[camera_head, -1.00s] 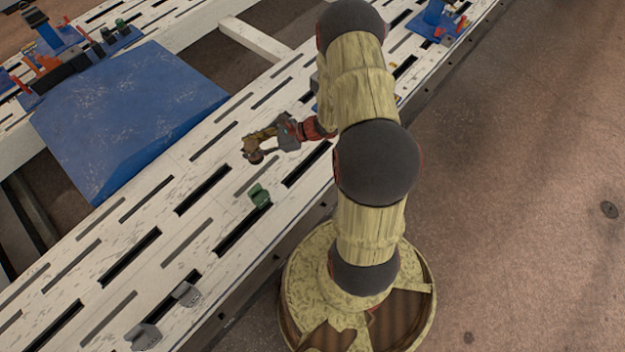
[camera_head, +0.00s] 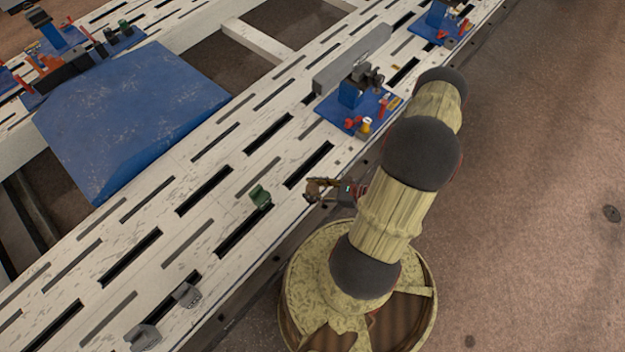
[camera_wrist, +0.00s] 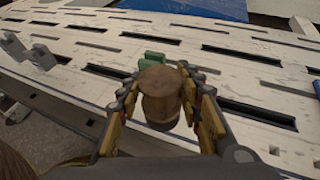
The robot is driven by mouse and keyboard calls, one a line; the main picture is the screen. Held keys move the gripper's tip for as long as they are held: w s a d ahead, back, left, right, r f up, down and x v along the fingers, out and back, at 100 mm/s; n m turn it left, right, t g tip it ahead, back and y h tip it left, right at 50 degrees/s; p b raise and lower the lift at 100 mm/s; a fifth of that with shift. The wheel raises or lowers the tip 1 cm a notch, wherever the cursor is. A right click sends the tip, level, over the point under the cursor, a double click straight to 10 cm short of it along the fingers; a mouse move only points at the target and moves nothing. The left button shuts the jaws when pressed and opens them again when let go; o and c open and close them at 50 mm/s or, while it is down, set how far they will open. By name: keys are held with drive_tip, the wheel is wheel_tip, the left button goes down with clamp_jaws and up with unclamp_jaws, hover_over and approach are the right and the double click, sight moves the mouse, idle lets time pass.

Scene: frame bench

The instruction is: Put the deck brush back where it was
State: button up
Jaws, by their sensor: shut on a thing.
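My gripper (camera_wrist: 160,100) is shut on a brown, wooden-looking round piece (camera_wrist: 160,93), which I take to be the deck brush. In the wrist view its flat end and rounded side show between the yellow-lined fingers; no bristles can be made out. In the head view my gripper (camera_head: 326,189) is by the front edge of the white slotted bench (camera_head: 225,185), with the brush (camera_head: 312,188) at its tip. The brush appears held above or just beside the bench edge; the exact gap cannot be told.
A small green block (camera_head: 260,196) sits on the bench left of my gripper. Two grey brackets (camera_head: 187,294) stand nearer the front. A blue fixture plate (camera_head: 350,112) with clamps and a long grey bar (camera_head: 352,60) lie behind. A large blue panel (camera_head: 125,115) is at left.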

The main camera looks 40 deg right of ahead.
drive_tip(key=shift+w+d+f+b, duration=1.3)
drive_tip(key=shift+w+d+f, duration=0.3)
drive_tip(key=shift+f, duration=0.55)
drive_tip(key=shift+w+d+f+b, duration=1.35)
drive_tip(key=shift+w+d+f, duration=0.3)
drive_tip(key=shift+f, duration=0.45)
drive_tip(key=shift+w+d+f+b, duration=1.3)
drive_tip(key=shift+w+d+f, duration=0.3)
drive_tip(key=shift+f, duration=0.55)
drive_tip(key=shift+a+f, duration=0.1)
drive_tip(key=shift+f, duration=0.1)
drive_tip(key=o, duration=1.2)
drive_tip(key=shift+o, duration=0.2)
drive_tip(key=shift+r, duration=0.15)
